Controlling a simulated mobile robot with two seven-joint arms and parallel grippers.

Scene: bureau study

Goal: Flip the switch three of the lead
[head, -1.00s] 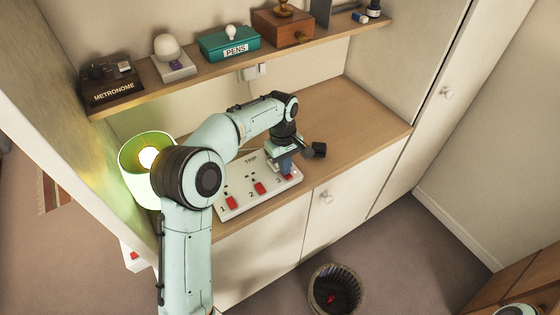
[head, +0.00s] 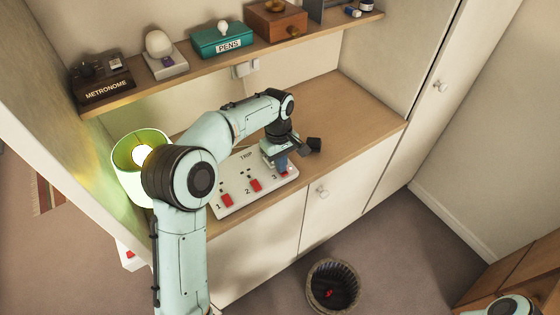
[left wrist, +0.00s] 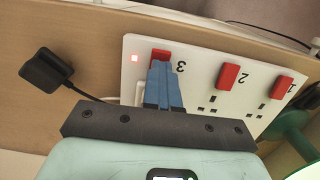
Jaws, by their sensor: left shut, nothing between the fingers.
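The lead (head: 236,191) is a white strip on the desk with red switches numbered 1, 2 and 3 and the word TRIP. Switch three (left wrist: 159,57) is the red rocker at the left of the strip in the left wrist view, with a small lit red lamp beside it. Switch two (left wrist: 229,77) and switch one (left wrist: 284,87) are farther right. My left gripper (left wrist: 160,66) is shut and empty, its blue fingertips at the edge of switch three and covering part of it. In the head view the left gripper (head: 282,168) hides most of that switch. My right gripper is out of view.
A black plug (left wrist: 46,70) with a cable lies beside the strip. A green lamp (head: 128,162) stands left of my arm. A shelf (head: 200,78) with a metronome, a pens box and other things runs above. The desk's right part is clear.

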